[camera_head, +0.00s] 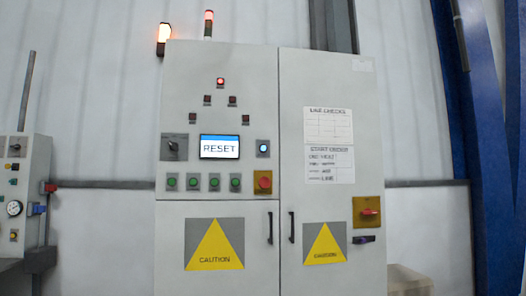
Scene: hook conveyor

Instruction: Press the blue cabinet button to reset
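A tall light-grey control cabinet (270,190) stands upright in the middle of the head view. Its blue button (263,148) is lit, with a pale centre, on a small grey plate. It sits just right of a screen (220,147) that reads "RESET". A red knob on a yellow plate (263,182) is just below the blue button. Several green buttons (192,182) run in a row under the screen. My gripper is not in view.
A dark rotary switch (174,147) is left of the screen. Orange-red lamps (164,35) glow on the cabinet top. A red handle (369,212) juts from the right door. A smaller grey box (22,185) with a gauge is at left. Blue posts (480,140) stand at right.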

